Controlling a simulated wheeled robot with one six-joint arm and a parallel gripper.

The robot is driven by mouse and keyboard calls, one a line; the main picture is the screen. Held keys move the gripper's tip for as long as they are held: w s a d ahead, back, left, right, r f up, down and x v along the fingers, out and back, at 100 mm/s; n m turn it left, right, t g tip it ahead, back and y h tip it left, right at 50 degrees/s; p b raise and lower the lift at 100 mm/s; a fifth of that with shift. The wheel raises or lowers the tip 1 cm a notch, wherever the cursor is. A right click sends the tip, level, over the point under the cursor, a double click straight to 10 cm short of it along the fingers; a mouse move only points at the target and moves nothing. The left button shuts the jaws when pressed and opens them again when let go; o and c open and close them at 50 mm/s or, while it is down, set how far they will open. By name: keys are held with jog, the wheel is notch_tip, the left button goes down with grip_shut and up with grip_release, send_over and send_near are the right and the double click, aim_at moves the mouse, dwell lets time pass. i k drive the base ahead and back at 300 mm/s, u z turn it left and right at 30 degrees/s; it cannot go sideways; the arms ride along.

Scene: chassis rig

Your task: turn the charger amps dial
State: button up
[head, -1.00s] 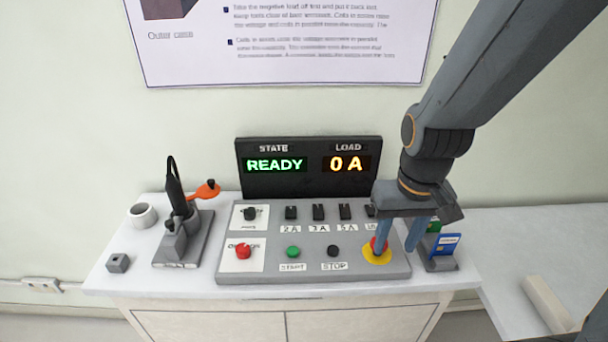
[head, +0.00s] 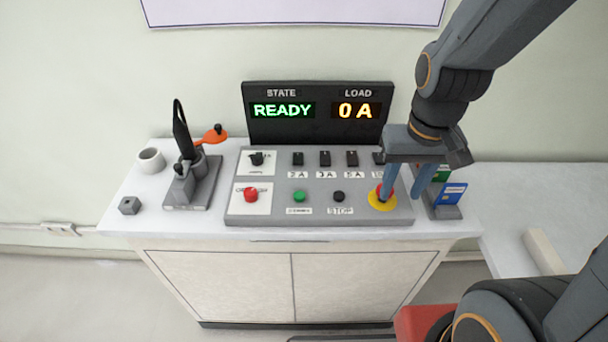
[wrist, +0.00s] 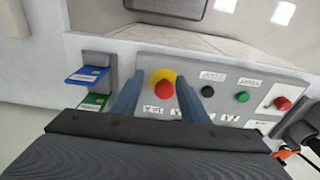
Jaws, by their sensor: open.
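The grey control panel (head: 320,207) lies on the white cabinet top. At its left are two knobs on white plates: a black knob (head: 257,158) above and a red knob (head: 251,195) below. Their labels are too small to read, so I cannot tell which is the charger amps dial. The red knob also shows at the right of the wrist view (wrist: 283,103). My gripper (head: 401,197) is open at the panel's right end, well to the right of both knobs. In the wrist view its fingers (wrist: 158,80) stand either side of the red mushroom button (wrist: 163,84) with a yellow ring.
Several black switches (head: 325,158), a green button (head: 299,196) and a black STOP button (head: 338,196) lie between gripper and knobs. The display (head: 318,112) behind reads READY and 0 A. A card holder (head: 447,211) stands right; a grey stand (head: 190,190) stands left.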

aim_at(256, 158)
jog(key=k, duration=1)
jog(key=u, duration=2.05)
jog(key=i, duration=1.05)
jog(key=z, duration=1.55)
jog(key=i, duration=0.5)
jog(key=u, duration=0.05)
